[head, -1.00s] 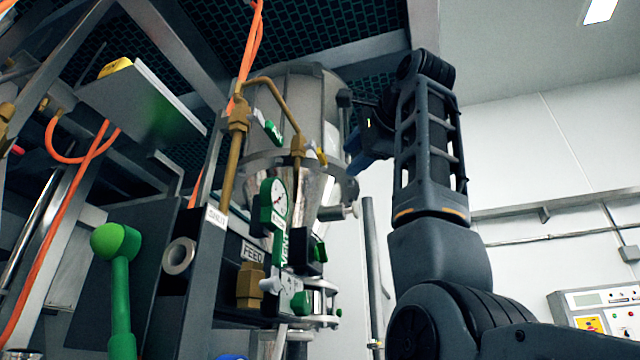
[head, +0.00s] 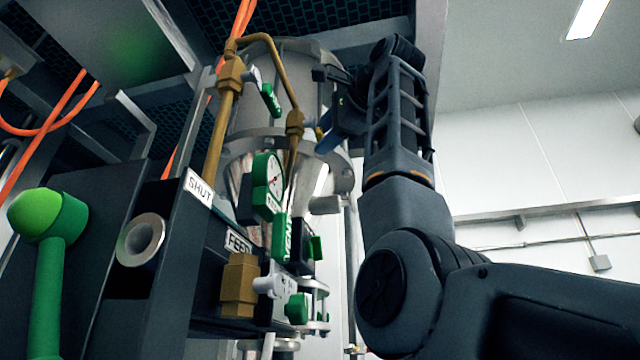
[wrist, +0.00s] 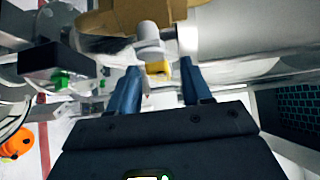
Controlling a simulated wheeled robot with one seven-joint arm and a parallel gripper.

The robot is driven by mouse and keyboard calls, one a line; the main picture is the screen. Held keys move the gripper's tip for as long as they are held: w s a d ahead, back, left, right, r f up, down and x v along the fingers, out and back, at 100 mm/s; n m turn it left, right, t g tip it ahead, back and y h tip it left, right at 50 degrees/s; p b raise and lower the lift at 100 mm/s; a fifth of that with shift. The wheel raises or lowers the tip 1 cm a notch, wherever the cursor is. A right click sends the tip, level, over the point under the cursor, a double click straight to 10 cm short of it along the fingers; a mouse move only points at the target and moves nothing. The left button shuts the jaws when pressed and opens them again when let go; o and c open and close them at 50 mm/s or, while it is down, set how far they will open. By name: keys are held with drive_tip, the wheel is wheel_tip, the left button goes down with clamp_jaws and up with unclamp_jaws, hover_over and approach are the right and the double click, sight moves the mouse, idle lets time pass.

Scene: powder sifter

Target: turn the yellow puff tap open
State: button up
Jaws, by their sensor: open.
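The yellow puff tap (head: 319,134) is a small yellow handle beside the brass pipe fitting, low on the metal vessel. In the wrist view the yellow tap (wrist: 187,68) shows just beyond my fingertips, below a pale cylindrical stem. My gripper (wrist: 160,78) has two blue fingers spread apart with nothing clamped between them. In the head view my gripper (head: 328,145) is close to the tap on its right side, partly hidden by my arm and the vessel. I cannot tell whether a finger touches the tap.
A bent brass pipe (head: 280,75), a round gauge (head: 272,182) and green-handled valves crowd the left side. The metal vessel (head: 272,95) stands right by my gripper. A large green lever (head: 47,225) is at far left. Open room lies to the right.

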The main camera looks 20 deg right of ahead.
drive_tip(key=shift+w+a, duration=0.15)
drive_tip(key=shift+w, duration=0.85)
clamp_jaws()
